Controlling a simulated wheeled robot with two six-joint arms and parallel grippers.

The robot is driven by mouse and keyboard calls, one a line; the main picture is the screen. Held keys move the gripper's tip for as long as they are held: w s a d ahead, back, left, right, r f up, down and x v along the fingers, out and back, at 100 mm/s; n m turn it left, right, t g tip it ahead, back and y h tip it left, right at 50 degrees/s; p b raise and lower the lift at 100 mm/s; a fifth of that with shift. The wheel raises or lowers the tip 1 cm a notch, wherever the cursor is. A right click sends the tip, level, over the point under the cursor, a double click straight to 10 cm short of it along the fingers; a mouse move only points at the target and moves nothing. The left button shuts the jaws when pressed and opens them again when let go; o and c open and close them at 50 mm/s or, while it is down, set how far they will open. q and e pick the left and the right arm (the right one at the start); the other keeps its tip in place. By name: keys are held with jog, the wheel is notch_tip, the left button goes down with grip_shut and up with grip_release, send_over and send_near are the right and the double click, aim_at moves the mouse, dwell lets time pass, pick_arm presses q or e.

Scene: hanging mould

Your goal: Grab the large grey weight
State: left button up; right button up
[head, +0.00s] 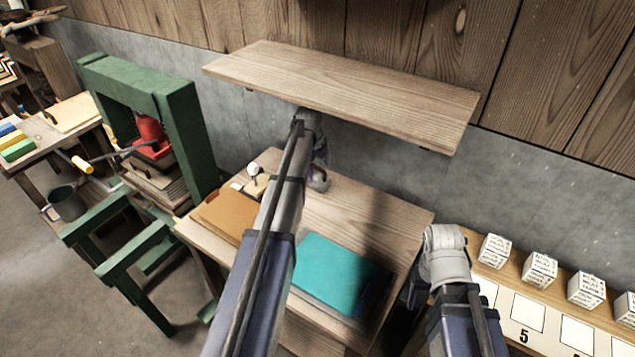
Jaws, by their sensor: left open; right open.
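I cannot make out a large grey weight for certain. A small rounded grey shape (319,181) shows on the back of the wooden table, right by the end of my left arm, and I cannot tell what it is. My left gripper (320,160) is at the end of the arm that reaches over the table, just below the wall shelf. It is open, and its fingers are mostly hidden. My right gripper (416,292) is low beside the table's right edge, mostly hidden behind its own wrist. It is open, and I see nothing held in it.
A wooden shelf (345,90) juts from the wall above my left gripper. The table (375,215) bears a teal slab (335,272) and a brown board (222,212). A green press frame (185,125) stands left. White printed cubes (540,268) line a bench at right.

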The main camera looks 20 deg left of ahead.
aim_at(317, 178)
pick_arm(q)
jog(key=f+b, duration=0.3)
jog(key=w+f+b, duration=0.1)
jog(key=f, duration=0.1)
jog(key=shift+a, duration=0.4)
jog(key=shift+s+r, duration=0.1)
grip_shut()
dwell(0.4)
